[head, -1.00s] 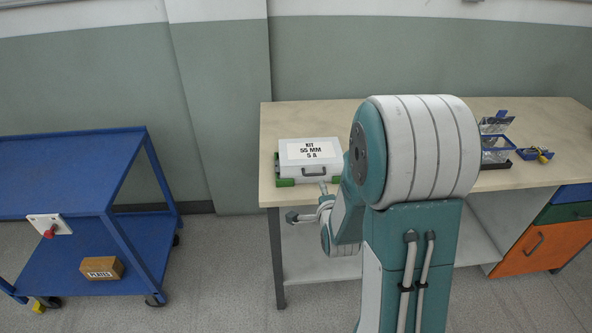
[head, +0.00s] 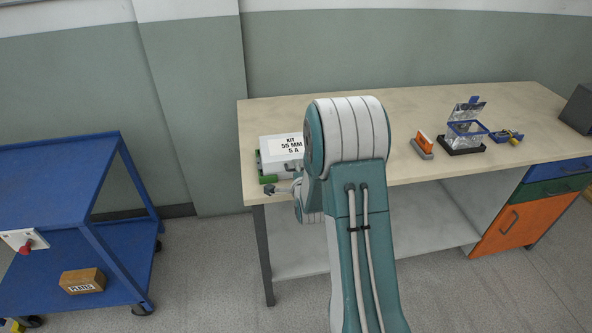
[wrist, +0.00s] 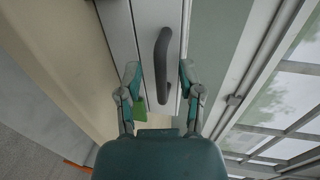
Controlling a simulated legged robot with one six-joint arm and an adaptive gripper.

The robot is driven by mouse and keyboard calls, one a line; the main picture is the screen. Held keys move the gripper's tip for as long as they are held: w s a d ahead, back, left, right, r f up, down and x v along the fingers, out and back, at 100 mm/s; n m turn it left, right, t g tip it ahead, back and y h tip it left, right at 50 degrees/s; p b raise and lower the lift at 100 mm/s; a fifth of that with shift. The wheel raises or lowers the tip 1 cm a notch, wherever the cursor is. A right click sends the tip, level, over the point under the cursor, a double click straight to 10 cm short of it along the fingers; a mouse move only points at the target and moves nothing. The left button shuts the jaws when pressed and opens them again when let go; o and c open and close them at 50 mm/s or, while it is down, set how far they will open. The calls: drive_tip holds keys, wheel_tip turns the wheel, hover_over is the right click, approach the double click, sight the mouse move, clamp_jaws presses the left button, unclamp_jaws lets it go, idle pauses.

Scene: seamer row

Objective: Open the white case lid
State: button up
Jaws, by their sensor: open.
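The white case (head: 268,152) lies near the front left of the workbench, its lid shut, with a label reading "KIT 55 MM 5 A" on top. My arm hides its right part in the head view. The case's front (wrist: 143,30) fills the top middle of the wrist view, with its dark handle (wrist: 163,65). My gripper (wrist: 159,76) is open, its fingers on either side of the handle; I cannot tell whether they touch it. In the head view my gripper (head: 282,188) is just in front of the case, at the bench edge.
Green corner pieces (head: 263,168) hold the case on the workbench (head: 400,107). A blue cart (head: 60,180) stands left.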

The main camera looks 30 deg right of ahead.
drive_tip(key=shift+w+d+f, duration=0.1)
drive_tip(key=shift+w+d, duration=0.05)
drive_tip(key=shift+d, duration=0.65)
drive_tip(key=shift+a, duration=0.15)
clamp_jaws()
drive_tip(key=shift+a, duration=0.3)
drive_tip(key=shift+d+r, duration=0.15)
drive_tip(key=shift+r, duration=0.05)
